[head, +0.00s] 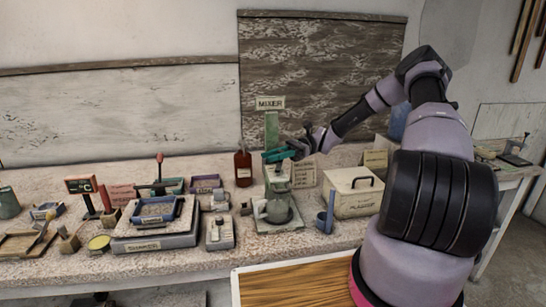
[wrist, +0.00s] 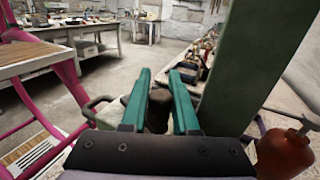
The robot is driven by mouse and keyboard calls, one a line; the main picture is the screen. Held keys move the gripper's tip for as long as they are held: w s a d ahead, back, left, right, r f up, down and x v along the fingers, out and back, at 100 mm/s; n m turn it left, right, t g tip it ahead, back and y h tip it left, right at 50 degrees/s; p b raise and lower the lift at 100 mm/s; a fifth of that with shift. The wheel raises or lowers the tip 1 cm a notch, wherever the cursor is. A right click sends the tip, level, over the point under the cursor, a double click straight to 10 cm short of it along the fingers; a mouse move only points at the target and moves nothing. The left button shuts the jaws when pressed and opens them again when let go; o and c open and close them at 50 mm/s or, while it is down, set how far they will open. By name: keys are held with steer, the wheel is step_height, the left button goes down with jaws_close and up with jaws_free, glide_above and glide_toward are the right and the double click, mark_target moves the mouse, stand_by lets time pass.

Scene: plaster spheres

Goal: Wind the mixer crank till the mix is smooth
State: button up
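The mixer shows in the head view as a green upright post (head: 271,128) under a MIXER sign (head: 270,103), with a grey bowl (head: 277,210) at its foot. My gripper (head: 277,156), with teal fingers, is at the post, above the bowl. In the wrist view my gripper (wrist: 160,78) has its two fingers a little apart. A dark rounded knob (wrist: 158,112) shows in the gap between them; whether they press on it is unclear. The green post is just to the right (wrist: 243,75). The crank is mostly hidden in the head view. The inside of the bowl is not visible.
A red bottle (head: 243,168) stands left of the post. A cream lidded box (head: 352,192) and a blue dipper (head: 326,213) are to the right. A tray station (head: 155,240) and several small tools fill the bench's left side.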

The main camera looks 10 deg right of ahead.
steer(key=o, duration=0.3)
steer(key=shift+t, duration=0.3)
